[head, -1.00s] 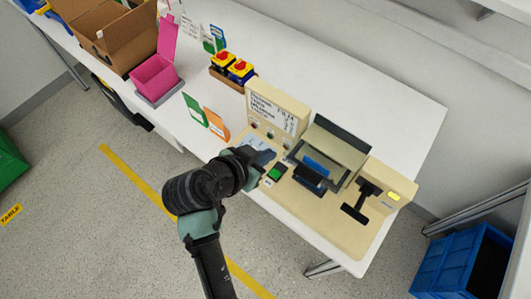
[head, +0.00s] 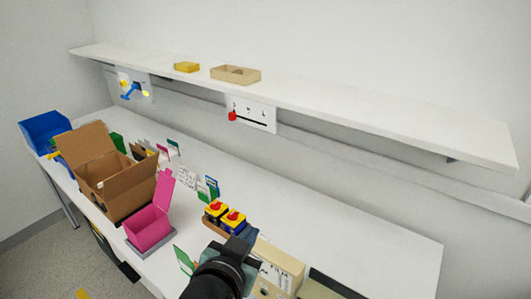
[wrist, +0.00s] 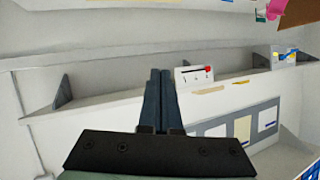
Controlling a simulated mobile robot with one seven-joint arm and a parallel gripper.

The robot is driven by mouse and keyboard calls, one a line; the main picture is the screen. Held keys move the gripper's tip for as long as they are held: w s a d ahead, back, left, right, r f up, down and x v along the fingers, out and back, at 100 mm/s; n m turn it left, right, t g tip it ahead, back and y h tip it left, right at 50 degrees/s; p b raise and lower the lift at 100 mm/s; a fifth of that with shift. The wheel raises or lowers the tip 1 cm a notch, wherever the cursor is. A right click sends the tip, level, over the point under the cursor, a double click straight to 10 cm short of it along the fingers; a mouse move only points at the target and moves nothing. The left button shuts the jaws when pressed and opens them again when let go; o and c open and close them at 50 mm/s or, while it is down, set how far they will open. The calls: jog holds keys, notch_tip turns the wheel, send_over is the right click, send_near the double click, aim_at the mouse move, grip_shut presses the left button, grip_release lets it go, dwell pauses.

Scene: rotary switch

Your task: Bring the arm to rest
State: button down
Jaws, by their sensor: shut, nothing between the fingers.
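My gripper (head: 248,236) shows at the bottom middle of the head view, at the end of my dark arm, above the table and apart from the shelf. In the wrist view its two dark fingers (wrist: 160,75) lie together, shut with nothing between them.
A beige machine (head: 278,268) is partly hidden by my arm. A pink box (head: 150,228), a cardboard box (head: 112,188) and a blue bin (head: 45,130) stand to the left. A wall shelf (head: 350,108) runs above the white table (head: 370,235). The table's right part is clear.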

notch_tip(320, 180, up, 14)
jog(key=w+n+t+y, duration=0.1)
jog(key=t, duration=0.3)
jog(key=s+d+r+n+t+y, duration=0.1)
jog(key=s+r+t, duration=0.4)
jog(key=r, duration=0.9)
jog(key=s+d+r+n+t+y, duration=0.1)
jog(key=s+r+t, duration=0.4)
jog(key=r, duration=0.9)
jog(key=s+d+n, duration=0.1)
jog(key=s+n, duration=0.1)
jog(key=s, duration=0.1)
jog(key=shift+s, duration=0.35)
